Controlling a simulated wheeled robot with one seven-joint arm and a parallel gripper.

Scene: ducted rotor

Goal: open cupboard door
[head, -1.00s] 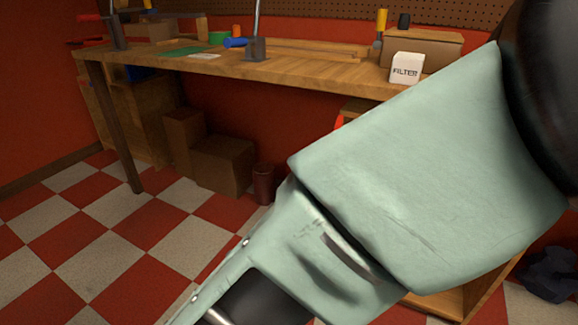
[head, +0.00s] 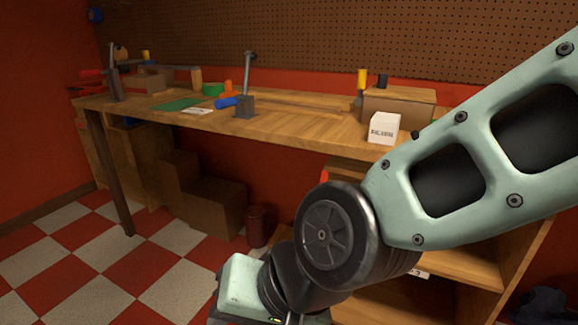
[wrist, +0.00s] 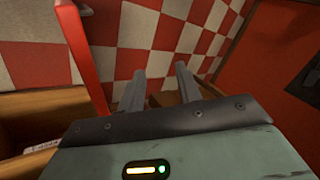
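A cupboard (head: 455,262) of pale wood stands under the workbench, with its shelves showing, partly hidden behind my arm. A thin red panel, which looks like the cupboard door (wrist: 84,52), stands up at the left of the wrist view and juts out from the wooden cupboard edge (wrist: 30,104). Only a small red piece of it shows in the head view (head: 325,177). My gripper (wrist: 160,82) has its two fingers apart with nothing between them. They are to the right of the red panel, apart from it in the picture. In the head view the fingertips are out of sight.
The workbench (head: 310,128) holds a white box (head: 384,128), a cardboard box (head: 398,107) and tools. Brown boxes (head: 215,205) and a dark red can (head: 257,225) stand beneath it. The checkered floor (head: 150,265) is clear at the left.

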